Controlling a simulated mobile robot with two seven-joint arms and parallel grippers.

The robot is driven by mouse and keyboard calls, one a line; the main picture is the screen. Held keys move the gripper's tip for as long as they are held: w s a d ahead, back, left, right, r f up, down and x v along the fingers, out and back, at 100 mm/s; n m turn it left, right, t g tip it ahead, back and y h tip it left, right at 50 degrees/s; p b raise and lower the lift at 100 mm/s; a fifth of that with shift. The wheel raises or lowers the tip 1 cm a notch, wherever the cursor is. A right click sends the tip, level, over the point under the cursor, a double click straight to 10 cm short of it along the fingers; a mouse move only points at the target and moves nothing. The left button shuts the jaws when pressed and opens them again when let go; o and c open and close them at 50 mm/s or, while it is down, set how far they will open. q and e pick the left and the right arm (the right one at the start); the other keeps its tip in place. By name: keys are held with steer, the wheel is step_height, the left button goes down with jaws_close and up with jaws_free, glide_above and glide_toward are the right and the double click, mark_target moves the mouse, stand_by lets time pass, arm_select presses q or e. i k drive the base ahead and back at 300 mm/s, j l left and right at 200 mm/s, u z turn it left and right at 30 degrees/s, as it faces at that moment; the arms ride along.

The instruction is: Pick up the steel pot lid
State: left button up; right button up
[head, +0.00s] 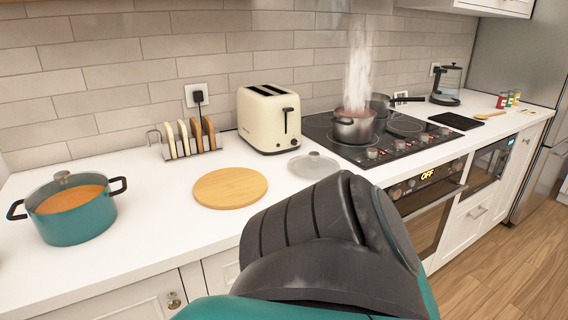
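The steel pot lid (314,165) lies on the white counter between the toaster and the cooktop, with its knob up. Its lower right edge is close to my arm link in the picture. Neither of my grippers shows in the head view. A large dark and teal part of my own arm fills the lower middle and covers the counter front there.
A steaming steel pot (353,128) and a second pan (380,103) are on the cooktop (411,136). A cream toaster (269,119), toast rack (190,142), round wooden board (230,188) and teal pot (70,213) stand to the left. Bare counter surrounds the board.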

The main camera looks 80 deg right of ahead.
mark_target(312, 165)
steer(key=z, duration=1.55)
